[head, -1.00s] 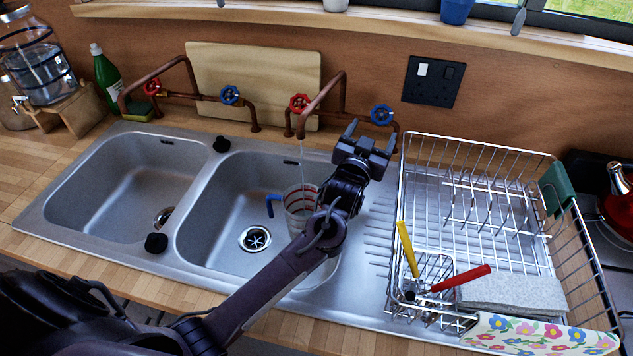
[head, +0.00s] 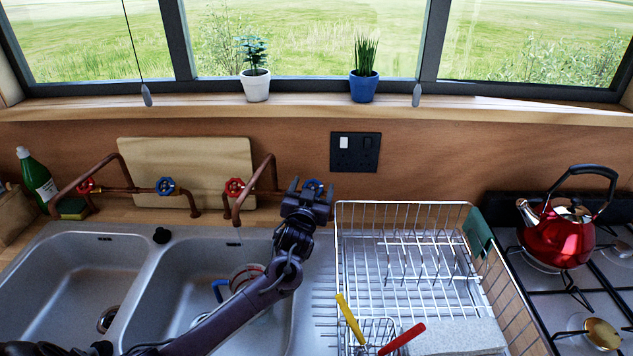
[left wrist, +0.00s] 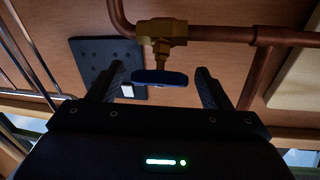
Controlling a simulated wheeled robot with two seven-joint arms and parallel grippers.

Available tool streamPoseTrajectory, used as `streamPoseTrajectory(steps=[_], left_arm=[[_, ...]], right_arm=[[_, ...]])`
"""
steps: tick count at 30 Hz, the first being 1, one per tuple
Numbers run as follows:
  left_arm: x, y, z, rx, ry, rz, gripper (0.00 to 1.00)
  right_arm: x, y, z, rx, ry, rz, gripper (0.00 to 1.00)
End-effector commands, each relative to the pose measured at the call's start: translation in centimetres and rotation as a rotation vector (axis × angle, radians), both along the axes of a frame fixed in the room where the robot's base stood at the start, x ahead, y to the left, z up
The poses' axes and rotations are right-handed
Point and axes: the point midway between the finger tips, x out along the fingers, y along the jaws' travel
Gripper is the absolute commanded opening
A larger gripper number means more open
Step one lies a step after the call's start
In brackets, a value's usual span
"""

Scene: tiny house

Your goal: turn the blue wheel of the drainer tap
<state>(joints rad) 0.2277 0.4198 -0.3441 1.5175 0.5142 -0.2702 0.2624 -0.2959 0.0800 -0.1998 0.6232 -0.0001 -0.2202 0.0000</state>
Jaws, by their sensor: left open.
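The blue wheel (head: 313,184) of the drainer tap sits at the right end of the copper pipework (head: 262,191), partly hidden behind my left gripper (head: 309,190). In the left wrist view the wheel (left wrist: 160,77) appears edge-on below a brass valve body (left wrist: 162,32). My left gripper is open, with one finger on either side of the wheel. Gaps show between the wheel and both fingers. The same tap has a red wheel (head: 235,187) to the left. My right gripper is not in view.
The wire dish drainer (head: 405,203) stands right of my left arm. A measuring jug (head: 247,275) is in the right basin, partly behind my arm. A black socket (head: 355,151) is on the wall. A red kettle (head: 556,238) stands on the hob at right.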

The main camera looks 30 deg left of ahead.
Motion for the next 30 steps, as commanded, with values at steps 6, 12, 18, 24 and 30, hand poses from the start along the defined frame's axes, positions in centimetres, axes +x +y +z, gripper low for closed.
streamPoseTrajectory(steps=[6,12,18,24,30], left_arm=[[1.7,0.4,0.0,0.001,0.001,-0.001,0.72],[1.9,0.5,-0.1,0.0,0.001,-0.002,0.72],[1.9,0.5,-0.1,0.0,0.001,-0.002,0.59],[1.9,0.5,-0.1,0.0,0.001,-0.002,0.33],[1.9,0.5,0.1,0.022,0.01,-0.03,0.27]], right_arm=[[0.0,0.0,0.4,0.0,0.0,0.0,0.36],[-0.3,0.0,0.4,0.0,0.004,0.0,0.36],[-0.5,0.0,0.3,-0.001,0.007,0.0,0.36],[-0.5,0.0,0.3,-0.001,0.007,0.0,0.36],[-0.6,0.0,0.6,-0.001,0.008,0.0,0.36]])
